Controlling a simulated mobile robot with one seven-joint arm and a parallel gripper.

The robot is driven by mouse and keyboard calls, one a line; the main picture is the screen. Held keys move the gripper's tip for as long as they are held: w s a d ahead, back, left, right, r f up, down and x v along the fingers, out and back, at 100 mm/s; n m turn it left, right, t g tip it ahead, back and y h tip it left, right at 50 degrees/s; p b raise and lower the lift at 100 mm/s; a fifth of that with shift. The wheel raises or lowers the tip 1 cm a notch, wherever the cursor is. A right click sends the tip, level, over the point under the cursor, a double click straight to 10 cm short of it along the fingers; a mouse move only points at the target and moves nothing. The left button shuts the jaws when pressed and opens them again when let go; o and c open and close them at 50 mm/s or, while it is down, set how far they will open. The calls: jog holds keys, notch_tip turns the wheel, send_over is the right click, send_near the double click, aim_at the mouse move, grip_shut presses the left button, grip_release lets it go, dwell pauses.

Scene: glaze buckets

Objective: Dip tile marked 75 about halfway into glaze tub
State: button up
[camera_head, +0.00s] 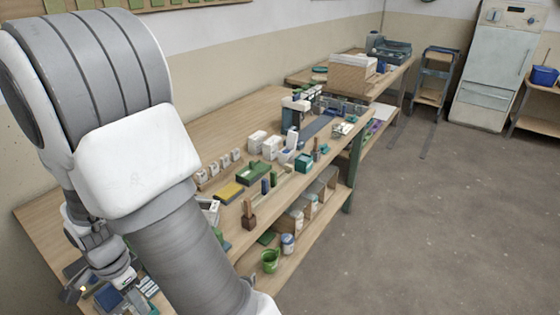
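My arm fills the left of the view and bends down to my gripper (74,292) at the lower left, over the near end of the wooden workbench (130,170). The gripper is small and partly dark, so I cannot tell whether it is open or holds anything. A row of small white upright pieces with dark marks (219,164) stands on the bench just right of my arm. Their marks are too small to read, so I cannot pick out tile 75. White box-like containers (257,141) stand farther back; I cannot tell which thing is the glaze tub.
A green tray (254,173), a yellow block (230,192) and a wooden-handled tool (249,215) crowd the bench's front. A green bucket (270,261) sits on the lower shelf. The bench's back left is bare. Open floor (430,220) lies to the right.

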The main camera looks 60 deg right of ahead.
grip_shut()
jog(key=shift+r+p, duration=3)
jog(key=shift+r, duration=0.8)
jog(key=shift+s, duration=0.1)
